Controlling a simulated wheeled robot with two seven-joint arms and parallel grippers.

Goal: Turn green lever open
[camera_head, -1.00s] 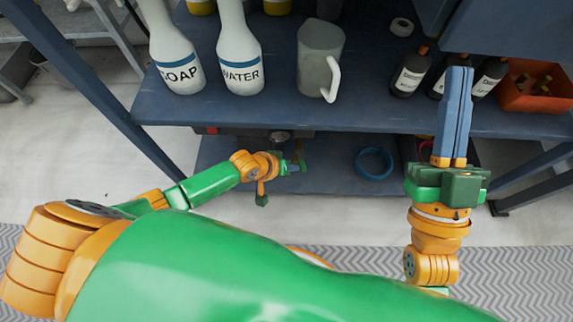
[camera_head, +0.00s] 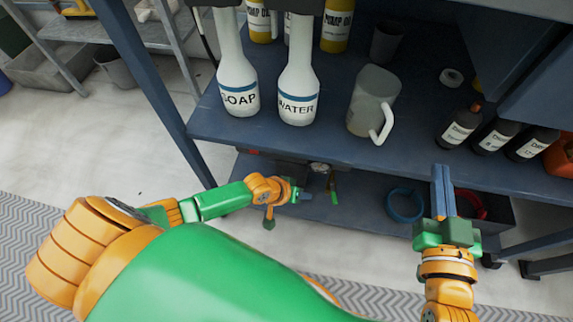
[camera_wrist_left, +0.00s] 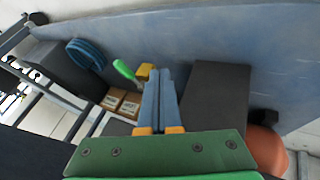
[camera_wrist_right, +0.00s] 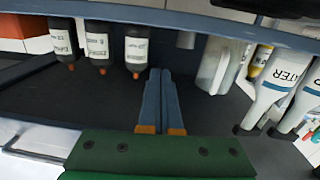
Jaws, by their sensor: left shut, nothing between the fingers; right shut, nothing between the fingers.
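The green lever (camera_head: 333,190) hangs under the shelf front, below a yellow-orange piece. In the left wrist view the green lever (camera_wrist_left: 124,70) shows beside a yellow block (camera_wrist_left: 146,72), just left of my fingertips. My left gripper (camera_head: 303,195) is shut and empty, a little left of the lever in the head view. Its blue fingers (camera_wrist_left: 165,72) point toward the yellow block; whether they touch it I cannot tell. My right gripper (camera_head: 440,168) is shut and empty at the shelf's front edge, to the right. Its fingers (camera_wrist_right: 160,72) also show in the right wrist view.
The blue shelf (camera_head: 310,145) holds a soap bottle (camera_head: 238,85), a water bottle (camera_head: 298,85), a grey jug (camera_head: 370,95) and dark bottles (camera_head: 460,127). A blue hose coil (camera_head: 404,205) and a red coil (camera_head: 470,204) lie below. Floor at the left is clear.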

